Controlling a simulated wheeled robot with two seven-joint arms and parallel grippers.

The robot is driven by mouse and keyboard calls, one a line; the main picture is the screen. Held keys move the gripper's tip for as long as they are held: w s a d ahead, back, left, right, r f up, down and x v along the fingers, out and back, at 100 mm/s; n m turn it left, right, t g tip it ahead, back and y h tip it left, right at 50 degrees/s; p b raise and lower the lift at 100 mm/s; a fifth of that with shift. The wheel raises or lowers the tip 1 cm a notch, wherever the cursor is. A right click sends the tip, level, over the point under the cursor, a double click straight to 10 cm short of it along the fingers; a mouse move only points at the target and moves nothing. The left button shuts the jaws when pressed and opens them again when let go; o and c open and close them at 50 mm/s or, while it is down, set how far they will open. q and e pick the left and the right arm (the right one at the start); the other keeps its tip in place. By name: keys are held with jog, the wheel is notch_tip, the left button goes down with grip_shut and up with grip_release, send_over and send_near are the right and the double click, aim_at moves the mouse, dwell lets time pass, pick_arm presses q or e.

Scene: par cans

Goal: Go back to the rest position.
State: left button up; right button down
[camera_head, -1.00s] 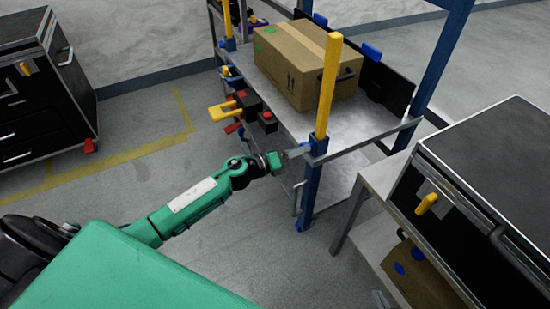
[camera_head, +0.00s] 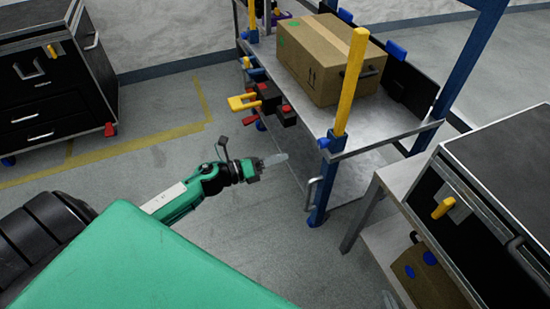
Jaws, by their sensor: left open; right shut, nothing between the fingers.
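My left gripper (camera_head: 276,159) is at the end of the green and black arm that comes in from the left. It is open and empty, over the floor in front of the shelf rack, apart from the rack's blue post (camera_head: 322,195).
The rack's metal shelf (camera_head: 370,133) bears a cardboard box (camera_head: 325,65). Red, black and yellow parts (camera_head: 262,98) stick out from its side. A black cabinet (camera_head: 480,180) stands on the right bench; a drawer cabinet (camera_head: 50,85) stands left. Floor between is clear.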

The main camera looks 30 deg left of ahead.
dwell(0.4)
